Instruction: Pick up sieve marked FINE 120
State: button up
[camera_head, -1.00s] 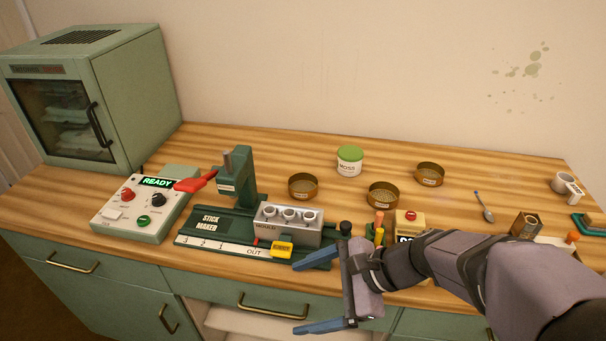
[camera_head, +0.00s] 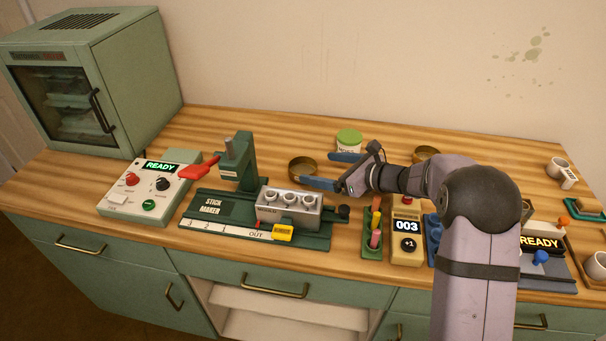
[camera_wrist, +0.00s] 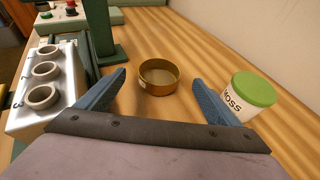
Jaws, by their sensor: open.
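A round brass sieve (camera_head: 301,168) stands on the table just left of my gripper (camera_head: 332,170). In the wrist view the same sieve (camera_wrist: 159,77) is ahead of my open fingers, centred between and beyond them; no marking on it can be read. My gripper (camera_wrist: 160,100) is open and empty, its blue fingertips spread wide. A second sieve (camera_head: 425,154) shows partly behind my arm, its label hidden. The third sieve seen earlier is hidden behind my arm now.
A MOSS jar (camera_wrist: 247,97) with a green lid stands close beside the right finger. The metal mould block (camera_wrist: 45,82) and the green stick maker press (camera_head: 238,165) are at the left. Bare wood lies beyond the sieve.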

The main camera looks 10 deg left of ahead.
aim_at(292, 166)
jog(key=shift+s+a+f+n, duration=0.2)
jog(key=shift+a+f+n, duration=0.05)
jog(key=shift+f+n, duration=0.1)
jog(key=shift+w+a+f, duration=0.15)
jog(key=shift+w+a, duration=0.05)
jog(key=shift+a, duration=0.2)
jog(key=shift+w+p+x, duration=0.1)
jog(key=shift+p+x, duration=0.5)
jog(key=shift+x, duration=1)
jog(key=shift+w+p+x, duration=0.15)
jog(key=shift+p+x, duration=0.45)
jog(key=shift+x, duration=0.95)
jog(key=shift+d+f, duration=0.1)
jog(key=shift+d, duration=0.1)
jog(key=c, duration=1.2)
